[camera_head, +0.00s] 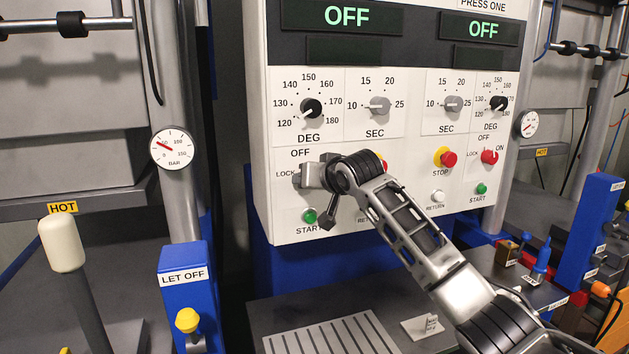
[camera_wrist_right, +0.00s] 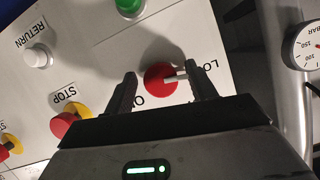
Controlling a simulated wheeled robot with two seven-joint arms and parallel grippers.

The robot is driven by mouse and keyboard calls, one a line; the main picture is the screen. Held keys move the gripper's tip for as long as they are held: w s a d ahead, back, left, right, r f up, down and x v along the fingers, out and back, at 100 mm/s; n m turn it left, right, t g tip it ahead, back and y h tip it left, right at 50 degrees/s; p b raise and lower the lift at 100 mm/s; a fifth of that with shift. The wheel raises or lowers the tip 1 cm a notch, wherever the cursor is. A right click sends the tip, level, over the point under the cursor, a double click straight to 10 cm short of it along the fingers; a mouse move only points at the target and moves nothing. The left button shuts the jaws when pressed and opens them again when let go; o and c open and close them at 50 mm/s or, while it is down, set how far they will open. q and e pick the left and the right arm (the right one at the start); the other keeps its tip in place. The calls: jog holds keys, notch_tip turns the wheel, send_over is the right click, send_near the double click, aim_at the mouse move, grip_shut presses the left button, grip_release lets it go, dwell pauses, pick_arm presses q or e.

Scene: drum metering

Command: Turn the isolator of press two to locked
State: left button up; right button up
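The left isolator (camera_wrist_right: 157,80) is a red round knob with a white pointer. In the right wrist view, which sees the panel upside down, the pointer aims right, toward the partly hidden LOCK label (camera_wrist_right: 207,62). My right gripper (camera_wrist_right: 161,92) is open, with one finger on each side of the knob; the right finger is close to the pointer tip. I cannot tell whether either finger touches. In the head view my right gripper (camera_head: 316,177) covers most of this knob, near its OFF and LOCK labels. My left gripper is not in view.
The green START button (camera_head: 309,216) is just below my right gripper. A STOP button (camera_wrist_right: 64,122) and a white RETURN button (camera_wrist_right: 38,56) are nearby.

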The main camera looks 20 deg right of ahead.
jog(key=shift+s, duration=0.1)
pick_arm(q)
jog(key=b, duration=0.1)
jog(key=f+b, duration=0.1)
jog(key=b, duration=0.1)
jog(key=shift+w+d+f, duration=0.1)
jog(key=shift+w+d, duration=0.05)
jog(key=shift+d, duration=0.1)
pick_arm(e)
jog(key=v, duration=1.5)
jog(key=shift+s+r, duration=0.3)
jog(key=shift+d, duration=0.15)
